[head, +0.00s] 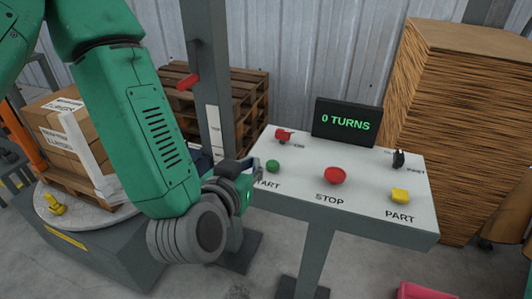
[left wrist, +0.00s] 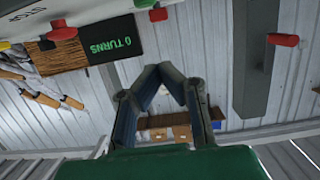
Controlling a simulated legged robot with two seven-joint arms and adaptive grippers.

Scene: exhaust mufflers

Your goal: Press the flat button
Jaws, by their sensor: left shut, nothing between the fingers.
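A sloped white control panel (head: 300,187) carries a small round green button (head: 272,166) by a partly covered START label, a red domed button (head: 335,175) at STOP and a yellow button (head: 400,195) at PART. My left gripper (head: 250,168) is shut and empty, at the panel's left edge, just left of the green button. I cannot tell whether it touches the panel. In the left wrist view its fingers (left wrist: 165,72) meet, with the red domed button (left wrist: 62,31) off to the upper left. My right gripper is out of view.
A red switch (head: 284,134), a black switch (head: 398,158) and a screen (head: 346,122) reading "0 TURNS" are on the panel. A grey post (head: 207,70) with a red lever (head: 188,82) stands behind my left arm. A turntable (head: 80,212) holds boxes at left.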

